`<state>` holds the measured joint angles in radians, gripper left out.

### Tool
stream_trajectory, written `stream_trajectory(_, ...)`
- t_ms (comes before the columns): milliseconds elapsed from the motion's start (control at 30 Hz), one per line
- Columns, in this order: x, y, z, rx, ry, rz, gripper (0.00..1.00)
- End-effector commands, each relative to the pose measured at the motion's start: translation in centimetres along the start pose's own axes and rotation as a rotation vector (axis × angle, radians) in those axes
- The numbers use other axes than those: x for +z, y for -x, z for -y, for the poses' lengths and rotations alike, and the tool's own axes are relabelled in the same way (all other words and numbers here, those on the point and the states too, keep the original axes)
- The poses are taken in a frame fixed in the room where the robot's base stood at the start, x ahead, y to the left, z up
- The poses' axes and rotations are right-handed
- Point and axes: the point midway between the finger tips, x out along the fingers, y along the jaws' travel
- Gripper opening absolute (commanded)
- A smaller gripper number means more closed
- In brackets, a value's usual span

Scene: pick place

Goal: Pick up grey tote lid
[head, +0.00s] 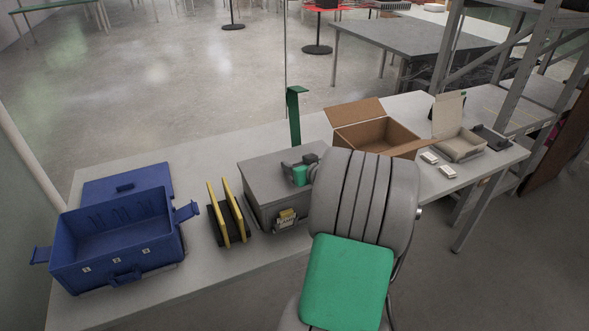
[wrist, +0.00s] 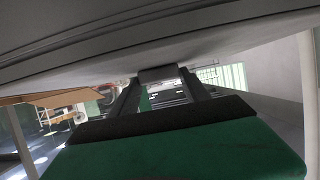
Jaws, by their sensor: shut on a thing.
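The grey tote lid (head: 262,167) is a flat grey panel on top of the grey tote (head: 264,209) in the middle of the bench. In the wrist view the lid (wrist: 180,42) fills the top as a broad grey surface. My gripper (wrist: 159,78) has its two dark fingers closed on a small grey handle on the lid. In the head view my gripper (head: 299,171) is at the lid's right part, and my arm hides the right end of the lid and tote. The lid looks level; I cannot tell whether it touches the tote's rim all round.
An open blue tote (head: 120,262) stands at left, with a blue lid (head: 128,184) behind it. A stand with yellow panels (head: 229,212) is close left of the grey tote. A green post (head: 295,117) rises behind.

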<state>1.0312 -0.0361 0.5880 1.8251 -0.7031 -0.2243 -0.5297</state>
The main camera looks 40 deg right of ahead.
Motion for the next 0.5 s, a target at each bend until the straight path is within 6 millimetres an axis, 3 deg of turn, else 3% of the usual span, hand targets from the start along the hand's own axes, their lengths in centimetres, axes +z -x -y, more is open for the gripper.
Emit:
stream_trajectory(100, 0.0, 0.0, 0.0, 0.0, 0.0, 0.0, 0.04)
stream_trajectory(367, -0.2, 0.1, 0.0, 0.0, 0.001, -0.002, 0.04)
stream_trajectory(500, -1.3, 0.5, 0.0, 0.0, 0.004, -0.004, 0.04)
